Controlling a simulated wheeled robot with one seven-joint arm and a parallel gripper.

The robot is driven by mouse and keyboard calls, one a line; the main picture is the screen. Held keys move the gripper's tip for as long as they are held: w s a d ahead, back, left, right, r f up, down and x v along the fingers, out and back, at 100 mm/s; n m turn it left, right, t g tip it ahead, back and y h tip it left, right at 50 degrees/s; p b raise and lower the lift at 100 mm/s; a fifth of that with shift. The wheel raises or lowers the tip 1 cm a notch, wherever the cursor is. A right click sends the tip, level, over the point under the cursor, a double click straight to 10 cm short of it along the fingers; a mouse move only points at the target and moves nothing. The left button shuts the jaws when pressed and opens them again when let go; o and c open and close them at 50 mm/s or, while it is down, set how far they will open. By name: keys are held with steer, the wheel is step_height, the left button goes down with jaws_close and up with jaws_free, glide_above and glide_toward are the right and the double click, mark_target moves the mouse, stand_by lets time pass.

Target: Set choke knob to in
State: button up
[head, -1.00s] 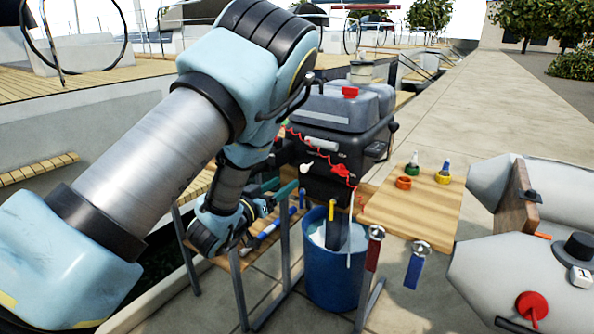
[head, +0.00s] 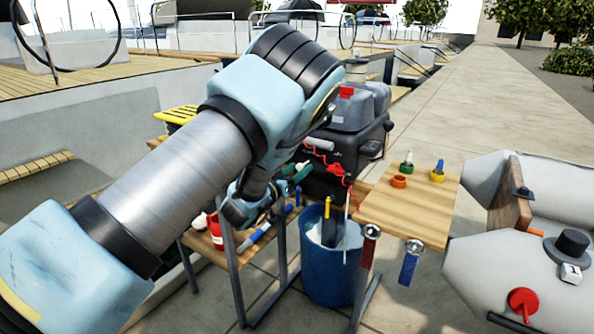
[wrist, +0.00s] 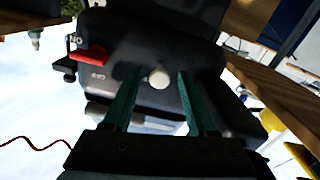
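The dark outboard motor (head: 350,148) stands above a blue bucket in the head view. In the wrist view its dark face carries a pale round knob (wrist: 159,78), which looks like the choke knob. My gripper (wrist: 159,84) has two green fingers, open, one on each side of the knob with a gap on both sides. Whether the knob is in or out is hard to tell from this end-on view. In the head view my gripper (head: 300,172) is at the motor's left front, and the knob is not clearly visible there.
A red lever (wrist: 88,56) sits beside the knob on the motor face. A red coiled cord (head: 318,160) hangs at the motor's front. The blue bucket (head: 330,275) is below. A wooden table (head: 400,212) stands right, another bench left with a red can (head: 215,230).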

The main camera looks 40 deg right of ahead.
jaws_close()
stand_by(1.2)
